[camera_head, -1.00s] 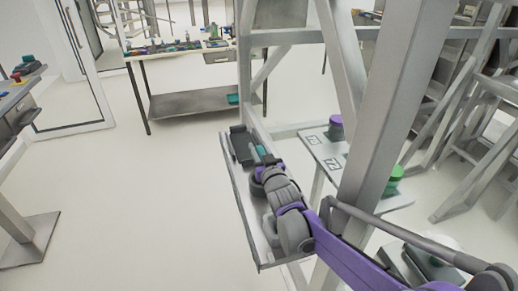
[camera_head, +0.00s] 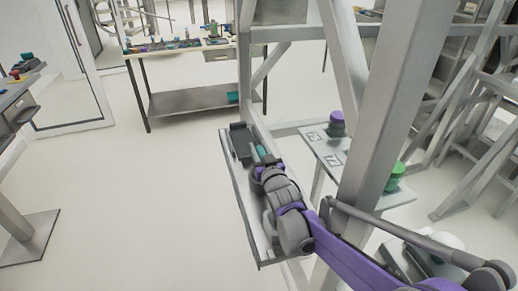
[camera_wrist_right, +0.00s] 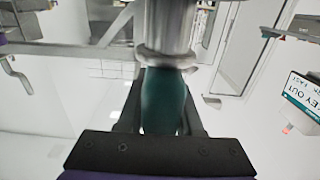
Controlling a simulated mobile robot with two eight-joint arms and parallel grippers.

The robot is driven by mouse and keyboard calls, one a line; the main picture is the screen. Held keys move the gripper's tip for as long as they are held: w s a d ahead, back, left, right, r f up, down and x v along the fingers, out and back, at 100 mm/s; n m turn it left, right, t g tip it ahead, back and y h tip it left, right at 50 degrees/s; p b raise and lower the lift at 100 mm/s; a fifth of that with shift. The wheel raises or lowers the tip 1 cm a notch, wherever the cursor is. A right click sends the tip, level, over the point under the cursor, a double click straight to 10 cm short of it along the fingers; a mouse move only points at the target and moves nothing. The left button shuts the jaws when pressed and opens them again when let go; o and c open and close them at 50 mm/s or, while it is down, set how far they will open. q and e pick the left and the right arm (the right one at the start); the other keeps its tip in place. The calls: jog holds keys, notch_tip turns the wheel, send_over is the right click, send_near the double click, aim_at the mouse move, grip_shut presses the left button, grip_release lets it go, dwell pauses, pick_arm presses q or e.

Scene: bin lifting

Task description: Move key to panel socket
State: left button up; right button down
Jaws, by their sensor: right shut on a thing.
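The key shows in the right wrist view as a teal grip (camera_wrist_right: 163,102) with a round metal collar and shaft (camera_wrist_right: 168,30) beyond it. My right gripper (camera_wrist_right: 161,118) is shut on the teal grip, one finger on each side. In the head view my right gripper (camera_head: 265,163) is over the upper part of a narrow grey panel (camera_head: 243,205), and a bit of teal (camera_head: 262,151) shows at its tip. A dark box (camera_head: 240,140) sits at the panel's far end. I cannot make out the socket or whether the key touches it. My left gripper is not in view.
A thick grey frame post (camera_head: 385,110) stands close to the right of my arm. A shelf (camera_head: 335,160) with a purple knob (camera_head: 337,123) and a green knob (camera_head: 394,177) lies behind it. A "KEY OUT" sign (camera_wrist_right: 306,95) shows in the wrist view.

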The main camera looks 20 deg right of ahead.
jog(key=shift+f+b, duration=0.9)
jog(key=shift+f, duration=0.4)
dwell(0.5)
jog(key=shift+c, duration=2.4)
grip_release()
jog(key=shift+o, duration=0.2)
jog(key=o, duration=0.4)
jog(key=shift+o, duration=0.2)
jog(key=shift+r+p, duration=3.15)
jog(key=shift+r, duration=1.4)
